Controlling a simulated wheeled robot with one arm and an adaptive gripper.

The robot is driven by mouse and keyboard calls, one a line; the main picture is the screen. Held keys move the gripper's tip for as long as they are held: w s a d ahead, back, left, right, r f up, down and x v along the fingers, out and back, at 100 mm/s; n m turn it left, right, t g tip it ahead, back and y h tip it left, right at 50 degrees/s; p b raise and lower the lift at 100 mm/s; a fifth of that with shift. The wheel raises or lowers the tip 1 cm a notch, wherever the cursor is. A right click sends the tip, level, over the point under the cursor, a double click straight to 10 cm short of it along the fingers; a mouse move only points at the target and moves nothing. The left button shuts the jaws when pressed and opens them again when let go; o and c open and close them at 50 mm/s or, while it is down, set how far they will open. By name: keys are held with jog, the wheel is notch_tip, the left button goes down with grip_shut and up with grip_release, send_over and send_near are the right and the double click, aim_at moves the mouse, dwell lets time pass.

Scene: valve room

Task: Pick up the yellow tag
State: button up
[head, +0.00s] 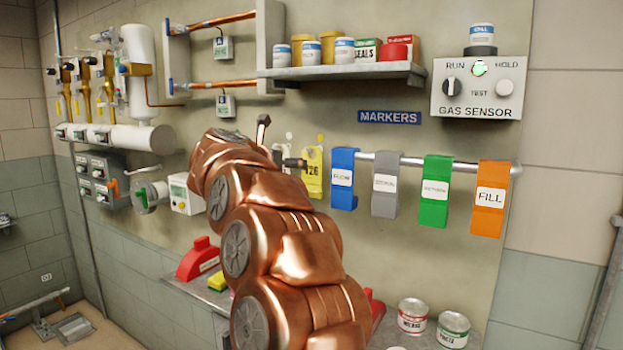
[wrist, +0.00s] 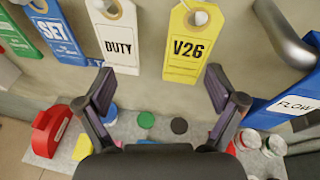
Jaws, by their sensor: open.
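The yellow tag (head: 313,180) hangs on the wall panel, just left of the blue FLOW marker. In the wrist view the yellow tag (wrist: 187,48) reads V26 and hangs upright from a peg through its top hole. My gripper (wrist: 160,88) is open and empty, its two fingers spread wide below the tags. In the head view my gripper (head: 278,147) is mostly hidden behind my copper arm.
A white DUTY tag (wrist: 116,38) hangs left of the yellow one, with a blue SET tag (wrist: 58,38) beyond. The grey rail (head: 410,160) with the FLOW marker (head: 344,178) is close on the right. A ledge below holds a red block (wrist: 50,130) and cans.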

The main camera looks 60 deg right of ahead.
aim_at(311, 184)
jog(key=shift+s+d+f+m+g+y+p, duration=0.25)
jog(key=shift+s+d+f+m+g, duration=0.1)
jog(key=shift+s+d+f+m, duration=0.3)
jog(key=shift+s+d+f+m+g+y+p, duration=0.2)
jog(key=shift+s+d+f+m+g, duration=0.2)
jog(key=shift+d+f, duration=0.5)
jog(key=shift+s+d+f+m+g+y+p, duration=0.3)
jog(key=shift+s+d+f+m, duration=0.2)
jog(key=shift+d+f, duration=0.25)
jog(key=shift+w+p+x, duration=0.2)
jog(key=shift+p+x, duration=0.8)
jog(key=shift+x, duration=1.35)
jog(key=shift+a+f, duration=0.1)
jog(key=shift+c, duration=0.2)
jog(key=c, duration=0.9)
jog(key=shift+c, duration=0.2)
